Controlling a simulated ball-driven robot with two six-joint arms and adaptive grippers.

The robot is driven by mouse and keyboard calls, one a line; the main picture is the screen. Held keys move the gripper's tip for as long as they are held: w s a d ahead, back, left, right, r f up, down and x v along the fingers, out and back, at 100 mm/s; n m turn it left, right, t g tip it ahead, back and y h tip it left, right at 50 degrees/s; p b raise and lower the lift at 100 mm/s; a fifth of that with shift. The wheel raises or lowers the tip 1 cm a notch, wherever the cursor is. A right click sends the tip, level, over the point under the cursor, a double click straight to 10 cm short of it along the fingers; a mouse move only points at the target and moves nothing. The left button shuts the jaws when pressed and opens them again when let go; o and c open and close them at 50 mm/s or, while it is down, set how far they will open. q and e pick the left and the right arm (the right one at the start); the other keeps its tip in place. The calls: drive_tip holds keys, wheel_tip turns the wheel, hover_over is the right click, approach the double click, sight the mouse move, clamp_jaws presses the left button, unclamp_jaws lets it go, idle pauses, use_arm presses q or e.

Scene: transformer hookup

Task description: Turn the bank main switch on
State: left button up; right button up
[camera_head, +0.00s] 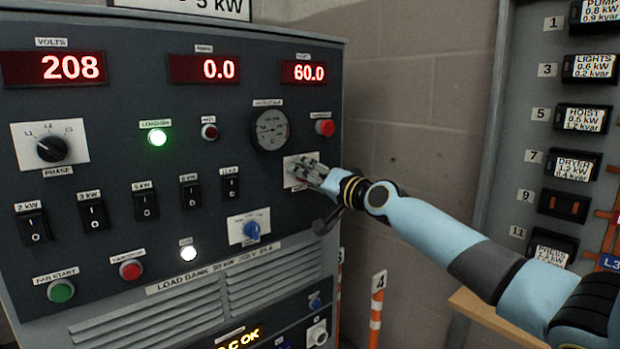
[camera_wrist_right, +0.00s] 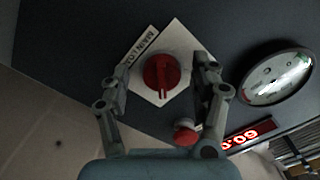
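The bank main switch is a red rotary knob (camera_wrist_right: 161,76) on a white square plate (camera_wrist_right: 181,40), with a label partly reading "MAIN LO" beside it in the right wrist view. In the head view its white plate (camera_head: 289,181) shows at the right of the load bank panel, and the knob is hidden behind my right gripper (camera_head: 310,171). My right gripper is open, with one finger on each side of the knob in the wrist view. Clear gaps show between fingers and knob; I cannot tell the exact depth. My left gripper is not in view.
The load bank (camera_head: 90,130) has red displays reading 208, 0.0 and 60.0. A round gauge (camera_head: 269,129) and a red button (camera_head: 324,127) sit above the switch. A blue selector (camera_head: 251,230) is below left. A breaker panel (camera_head: 540,90) stands at right.

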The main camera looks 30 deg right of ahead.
drive_tip(key=s, duration=0.7)
drive_tip(key=shift+s+d, duration=0.2)
drive_tip(key=shift+d, duration=0.1)
idle(0.5)
